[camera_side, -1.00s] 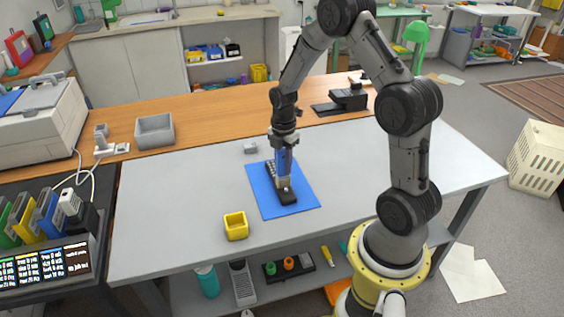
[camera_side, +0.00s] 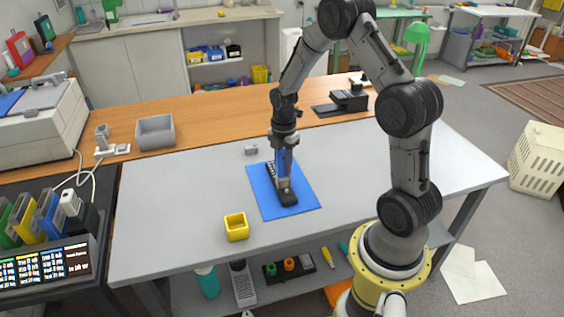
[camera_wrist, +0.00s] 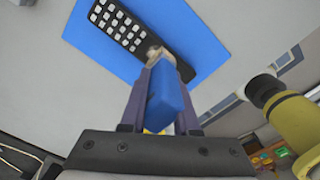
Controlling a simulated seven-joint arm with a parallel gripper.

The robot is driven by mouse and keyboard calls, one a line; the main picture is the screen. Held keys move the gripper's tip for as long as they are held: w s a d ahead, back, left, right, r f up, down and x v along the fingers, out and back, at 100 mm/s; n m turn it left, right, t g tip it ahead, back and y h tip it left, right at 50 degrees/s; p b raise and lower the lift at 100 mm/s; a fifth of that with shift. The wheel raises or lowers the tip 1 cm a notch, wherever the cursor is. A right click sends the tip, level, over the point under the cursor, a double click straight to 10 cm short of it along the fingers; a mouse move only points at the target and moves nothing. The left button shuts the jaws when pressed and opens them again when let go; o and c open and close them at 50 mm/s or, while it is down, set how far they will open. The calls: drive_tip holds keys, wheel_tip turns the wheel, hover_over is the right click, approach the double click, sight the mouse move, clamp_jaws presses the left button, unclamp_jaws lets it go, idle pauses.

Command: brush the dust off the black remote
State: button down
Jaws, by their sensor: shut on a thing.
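The black remote (camera_side: 288,196) lies on a blue mat (camera_side: 306,201) on the grey table. In the wrist view the remote (camera_wrist: 119,22), with pale buttons, lies on the mat (camera_wrist: 82,34). My gripper (camera_side: 283,160) points down above the remote and is shut on a blue-handled brush (camera_side: 281,168). The brush's blue handle (camera_wrist: 170,98) sits between the fingers in the wrist view. Its pale bristles are at the remote's surface; whether they touch is hard to tell. The gripper and brush hide part of the remote. I cannot make out dust on it.
A yellow square cup (camera_side: 236,227) stands in front of the mat. A small grey block (camera_side: 251,150) lies behind it. A grey tray (camera_side: 155,132) and a black device (camera_side: 345,101) stand farther back. The table right of the mat is clear.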

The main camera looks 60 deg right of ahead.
drive_tip(key=shift+w+d, duration=0.7)
drive_tip(key=shift+s+a, duration=0.4)
drive_tip(key=shift+r, duration=0.1)
drive_tip(key=shift+r, duration=3.5)
drive_tip(key=shift+f, duration=0.1)
drive_tip(key=shift+f, duration=2.7)
drive_tip(key=shift+f, duration=0.9)
drive_tip(key=shift+d, duration=0.1)
